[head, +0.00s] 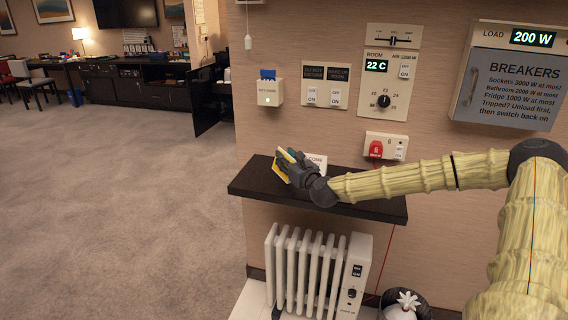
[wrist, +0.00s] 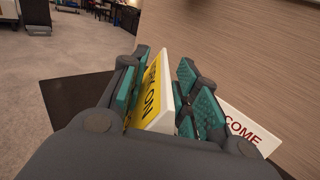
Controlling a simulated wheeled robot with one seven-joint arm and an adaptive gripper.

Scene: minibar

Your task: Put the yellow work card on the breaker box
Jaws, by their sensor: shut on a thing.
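My gripper (head: 288,170) is over the left part of the dark wall shelf, shut on the yellow work card (head: 279,177). In the wrist view the card (wrist: 153,95) stands between the teal finger pads, with its yellow printed face to the left and a white edge showing. Part of its lettering is hidden by the fingers. The breaker box (head: 507,90) is a grey panel on the wall at the upper right, labelled "BREAKERS", with a handle on its left side and a "LOAD 200 W" display above. It is well to the right of my gripper.
The dark shelf (head: 370,206) carries a white card with red lettering (wrist: 247,130) close to the gripper's right. Wall switches, a thermostat panel (head: 388,75) and a socket with a red plug (head: 376,149) lie between gripper and breaker box. A white radiator (head: 315,270) stands below.

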